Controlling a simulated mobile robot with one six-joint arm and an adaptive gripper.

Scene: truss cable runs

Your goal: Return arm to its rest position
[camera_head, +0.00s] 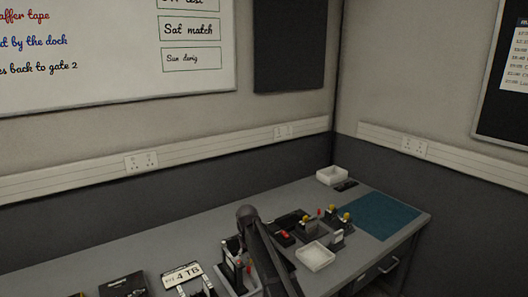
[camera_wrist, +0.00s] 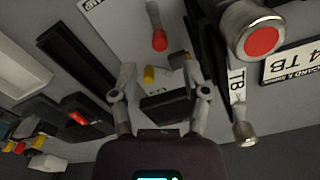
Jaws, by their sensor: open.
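My arm (camera_head: 262,255) shows in the head view as a dark link rising in front of the bench, over a grey tray with upright items. My gripper (camera_wrist: 158,72) shows in the wrist view with its two fingers spread apart and nothing held between them. Beyond the fingers lie a light grey tray surface (camera_wrist: 110,25), a red-ended part (camera_wrist: 159,40) and a small yellow-ended part (camera_wrist: 150,75). A dark block (camera_wrist: 166,106) shows between the fingers, apart from them as far as I can tell.
A large red-ended cylinder (camera_wrist: 258,42) is close at the wrist view's right. A "4 TB" sign (camera_head: 181,274) and a black box (camera_head: 124,287) stand left of my arm. White trays (camera_head: 315,256) (camera_head: 332,175) and a teal mat (camera_head: 376,215) are at right. Walls close the back.

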